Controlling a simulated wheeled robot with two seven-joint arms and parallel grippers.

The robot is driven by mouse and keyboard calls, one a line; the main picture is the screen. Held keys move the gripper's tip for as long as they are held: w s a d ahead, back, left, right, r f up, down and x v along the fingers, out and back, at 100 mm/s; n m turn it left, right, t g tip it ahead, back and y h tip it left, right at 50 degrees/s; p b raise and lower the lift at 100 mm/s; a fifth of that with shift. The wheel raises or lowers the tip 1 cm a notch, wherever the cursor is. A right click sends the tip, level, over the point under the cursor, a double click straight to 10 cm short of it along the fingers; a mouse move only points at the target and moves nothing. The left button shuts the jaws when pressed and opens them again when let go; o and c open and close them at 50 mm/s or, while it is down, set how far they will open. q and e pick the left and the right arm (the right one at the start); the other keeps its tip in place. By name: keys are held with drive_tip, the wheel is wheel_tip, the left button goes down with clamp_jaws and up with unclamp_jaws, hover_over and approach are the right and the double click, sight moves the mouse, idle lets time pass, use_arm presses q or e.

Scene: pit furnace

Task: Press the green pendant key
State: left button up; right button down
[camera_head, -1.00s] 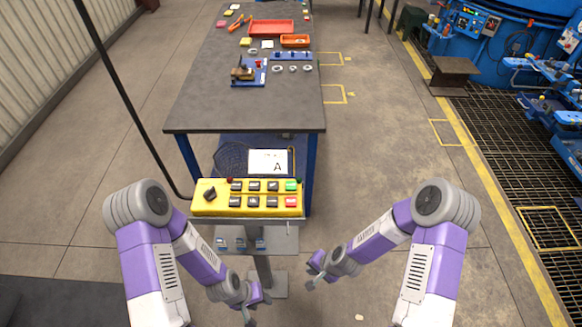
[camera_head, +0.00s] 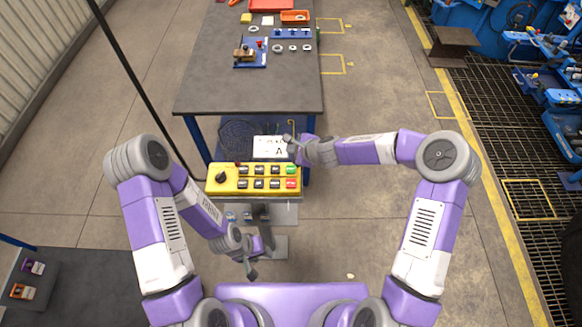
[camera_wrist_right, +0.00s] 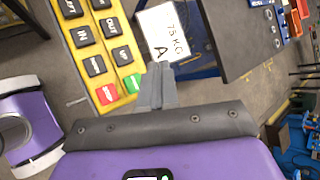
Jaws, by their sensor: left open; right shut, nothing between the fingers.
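The yellow pendant (camera_head: 256,180) lies on a stand in front of the table, with two rows of dark keys and a black knob at its left. Its green key (camera_head: 291,170) is at the right end of the far row, with a red key (camera_head: 291,184) nearer. In the right wrist view the green key (camera_wrist_right: 133,83) is partly hidden behind my right gripper (camera_wrist_right: 157,72), beside the red key (camera_wrist_right: 107,94). My right gripper (camera_head: 290,141) is shut and empty, above the far right end of the pendant. My left gripper (camera_head: 252,265) is open and low, nearer than the pendant.
A white card marked A (camera_head: 270,147) stands just behind the pendant. The dark-topped table (camera_head: 220,95) beyond holds a blue fixture, rings and orange trays. A black cable (camera_head: 140,85) rises at the pendant's left.

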drive_tip(key=shift+f, duration=0.15)
drive_tip(key=b, duration=0.6)
hover_over(293, 171)
wheel_tip(293, 171, down, 8)
drive_tip(key=shift+a+r, duration=0.1)
drive_tip(key=shift+f+b, duration=0.35)
drive_tip(key=shift+b, duration=0.15)
idle(1.4)
drive_tip(key=shift+f+b, duration=0.45)
drive_tip(key=shift+b, duration=0.1)
drive_tip(key=shift+f+b, duration=0.5)
idle(0.5)
drive_tip(key=shift+r, duration=0.1)
drive_tip(key=shift+r+p, duration=0.65)
drive_tip(key=shift+r, duration=0.15)
